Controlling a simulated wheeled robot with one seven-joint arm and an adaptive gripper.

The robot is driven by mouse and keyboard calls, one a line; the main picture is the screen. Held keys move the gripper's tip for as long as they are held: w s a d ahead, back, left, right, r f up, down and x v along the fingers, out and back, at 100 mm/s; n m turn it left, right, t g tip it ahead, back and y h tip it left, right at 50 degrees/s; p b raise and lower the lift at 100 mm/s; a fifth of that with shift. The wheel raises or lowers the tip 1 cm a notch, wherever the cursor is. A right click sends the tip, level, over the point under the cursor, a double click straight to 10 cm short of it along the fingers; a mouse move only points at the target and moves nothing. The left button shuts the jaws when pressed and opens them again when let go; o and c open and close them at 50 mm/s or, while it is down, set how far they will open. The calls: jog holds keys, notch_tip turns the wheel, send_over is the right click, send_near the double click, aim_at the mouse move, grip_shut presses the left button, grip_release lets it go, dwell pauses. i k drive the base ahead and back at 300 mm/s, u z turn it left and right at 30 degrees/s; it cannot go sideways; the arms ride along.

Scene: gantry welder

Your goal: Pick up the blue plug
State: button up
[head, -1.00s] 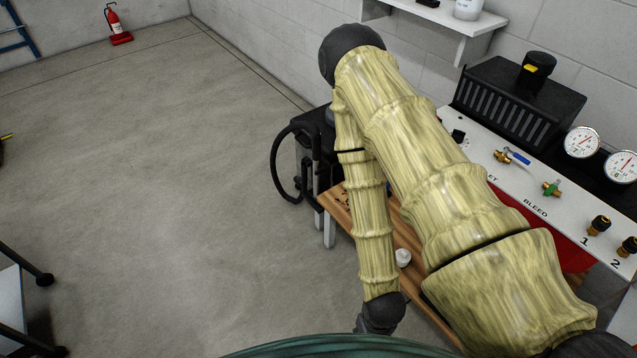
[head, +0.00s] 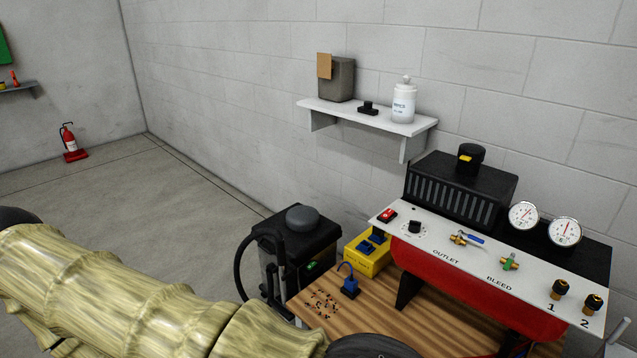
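A small blue plug (head: 349,287) with a blue cord looping from it sits on the wooden bench (head: 387,312) in the head view. It stands just in front of a yellow box (head: 367,259) that has dark blue pieces on its top. My arm, in a yellowish sleeve, crosses the lower left of the view, to the left of and nearer than the plug. My gripper is not visible, so its opening and contents do not show.
Small dark bits (head: 321,304) lie left of the plug. A black vacuum-like machine (head: 295,250) stands behind left. A red compressor with a white panel (head: 490,262) fills the right. A shelf (head: 372,117) hangs on the wall. Open floor lies left.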

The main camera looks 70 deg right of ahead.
aim_at(352, 284)
jog(key=i, duration=2.15)
jog(key=z, duration=2.85)
